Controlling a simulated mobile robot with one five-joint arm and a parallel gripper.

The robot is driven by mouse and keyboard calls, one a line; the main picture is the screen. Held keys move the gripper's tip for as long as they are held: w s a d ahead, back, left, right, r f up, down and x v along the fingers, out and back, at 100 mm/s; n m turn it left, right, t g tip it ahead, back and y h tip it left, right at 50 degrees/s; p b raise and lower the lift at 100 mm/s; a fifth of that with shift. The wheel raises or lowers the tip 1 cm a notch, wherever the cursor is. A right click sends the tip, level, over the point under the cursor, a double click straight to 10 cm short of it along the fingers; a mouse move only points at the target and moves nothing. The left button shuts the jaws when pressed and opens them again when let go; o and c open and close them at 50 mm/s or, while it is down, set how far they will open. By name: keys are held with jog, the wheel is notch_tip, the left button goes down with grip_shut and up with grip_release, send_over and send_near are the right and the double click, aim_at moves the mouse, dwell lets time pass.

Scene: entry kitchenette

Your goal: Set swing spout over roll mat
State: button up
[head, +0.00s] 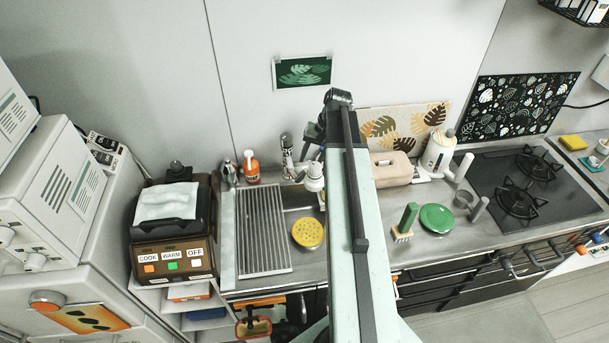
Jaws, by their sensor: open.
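The slatted metal roll mat (263,230) lies across the left part of the sink, flat on its rim. The metal faucet with its swing spout (288,156) stands behind the sink, just right of the mat's far end. I cannot make out clearly which way the spout points. My gripper (314,138) is at the far end of my arm, just right of the faucet and partly hidden behind the arm. It is open, and nothing shows held in it. I cannot tell whether it touches the spout.
A yellow round strainer (307,233) is in the sink, right of the mat. An orange bottle (252,168) stands behind the mat. A white-topped item (314,177) stands close beside my arm.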

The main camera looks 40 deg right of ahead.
aim_at(305, 172)
jog(key=b+x, duration=0.7)
jog(key=shift+s+d+f, duration=0.1)
jog(key=shift+f, duration=0.4)
jog(key=shift+r, duration=0.1)
grip_shut()
dwell(1.0)
